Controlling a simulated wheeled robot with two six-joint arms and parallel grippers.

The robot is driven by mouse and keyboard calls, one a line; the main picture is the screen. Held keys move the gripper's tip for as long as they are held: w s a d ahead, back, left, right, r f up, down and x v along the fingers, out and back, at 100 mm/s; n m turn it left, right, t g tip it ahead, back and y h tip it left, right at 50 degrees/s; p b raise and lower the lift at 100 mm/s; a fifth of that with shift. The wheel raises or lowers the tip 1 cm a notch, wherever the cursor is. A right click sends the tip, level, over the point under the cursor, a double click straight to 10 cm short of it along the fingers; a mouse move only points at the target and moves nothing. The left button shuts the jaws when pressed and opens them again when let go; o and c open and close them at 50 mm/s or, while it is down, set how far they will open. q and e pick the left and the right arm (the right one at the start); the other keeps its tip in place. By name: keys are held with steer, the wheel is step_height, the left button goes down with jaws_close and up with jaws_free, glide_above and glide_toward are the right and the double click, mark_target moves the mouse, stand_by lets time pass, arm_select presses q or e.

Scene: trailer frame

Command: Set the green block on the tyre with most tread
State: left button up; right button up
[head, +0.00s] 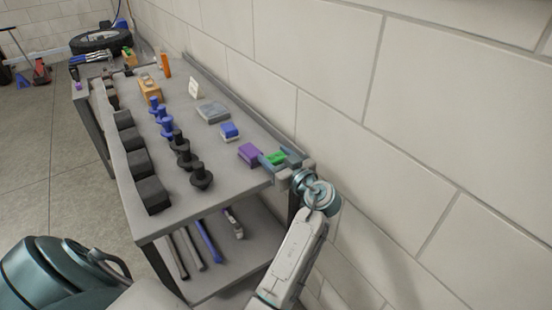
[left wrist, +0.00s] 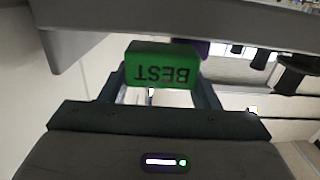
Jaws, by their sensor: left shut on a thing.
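My left gripper (head: 273,158) is shut on the green block (head: 276,157) at the near right corner of the grey workbench. In the left wrist view, the green block (left wrist: 162,66) sits between the two fingers of the left gripper (left wrist: 160,82), and its face carries the word BEST upside down. One dark tyre (head: 100,40) lies flat at the far end, far from the gripper; its tread is too small to judge. My right gripper is not in view.
A purple block (head: 250,154) is just left of the gripper. The workbench (head: 220,187) also holds a blue and white block (head: 229,131), a grey box (head: 212,112), black dumbbells and several dark blocks. A brick wall (head: 380,120) runs close along the right. Floor is open at left.

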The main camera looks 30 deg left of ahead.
arm_select(q)
steer(key=shift+f, duration=0.6)
steer(key=o, duration=1)
steer(key=shift+f, duration=0.1)
